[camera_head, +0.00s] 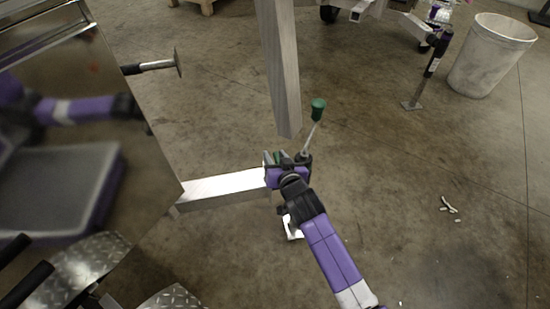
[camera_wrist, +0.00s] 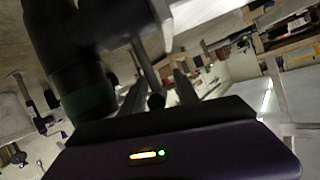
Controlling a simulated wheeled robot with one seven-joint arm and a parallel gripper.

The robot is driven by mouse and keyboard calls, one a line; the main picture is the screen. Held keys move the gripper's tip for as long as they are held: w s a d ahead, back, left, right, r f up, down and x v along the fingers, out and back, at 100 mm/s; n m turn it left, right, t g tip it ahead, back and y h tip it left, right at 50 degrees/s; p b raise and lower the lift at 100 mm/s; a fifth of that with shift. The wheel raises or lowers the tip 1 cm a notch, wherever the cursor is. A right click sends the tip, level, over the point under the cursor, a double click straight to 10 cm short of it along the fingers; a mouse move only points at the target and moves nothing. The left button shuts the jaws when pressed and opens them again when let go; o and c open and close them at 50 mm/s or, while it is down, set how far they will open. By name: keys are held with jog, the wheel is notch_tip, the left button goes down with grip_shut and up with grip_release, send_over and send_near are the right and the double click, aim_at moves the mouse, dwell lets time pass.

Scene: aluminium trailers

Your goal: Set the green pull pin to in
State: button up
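My gripper (camera_head: 284,160) is at the jack-like fitting where the level aluminium beam (camera_head: 225,187) ends. A small green part (camera_head: 278,157) shows at its fingers; I cannot tell whether this is the pull pin. In the wrist view my gripper's two grey fingers (camera_wrist: 158,92) are apart. A thin rod with a dark round end (camera_wrist: 157,101) shows between them, with gaps on both sides. A dark cylinder with a green band (camera_wrist: 88,100) is close on the left. How far the pin is in is hidden.
A crank handle with a green knob (camera_head: 318,108) rises just right of my gripper. An upright aluminium post (camera_head: 280,70) hangs above it. A reflective trailer panel (camera_head: 90,120) fills the left.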

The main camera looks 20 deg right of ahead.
jog(key=shift+w, duration=0.1)
grip_shut()
jog(key=shift+f, duration=0.1)
dwell(1.3)
